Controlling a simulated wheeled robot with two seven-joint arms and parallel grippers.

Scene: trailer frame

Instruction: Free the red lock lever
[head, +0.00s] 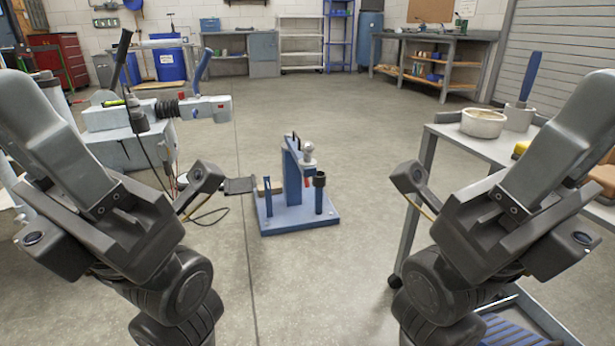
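A small red piece (308,182), perhaps the lock lever, shows on the blue stand (270,222) on the floor ahead. It sits between the upright blue plate (291,178) and a dark-topped post (319,197), below a silver ball (308,149). Its lower part is hard to make out. The grey coupler (195,107) at the left also bears small red marks. My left arm (90,225) and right arm (505,225) are raised on either side, apart from the stand and coupler. I cannot make out either pair of fingertips. I see nothing held.
A grey trailer frame (118,140) with hanging cables stands at the left. A dark flat piece (240,186) lies close to the stand's left side. A metal cart (470,143) with a white bowl (483,123) stands at the right. The floor between stand and cart is clear.

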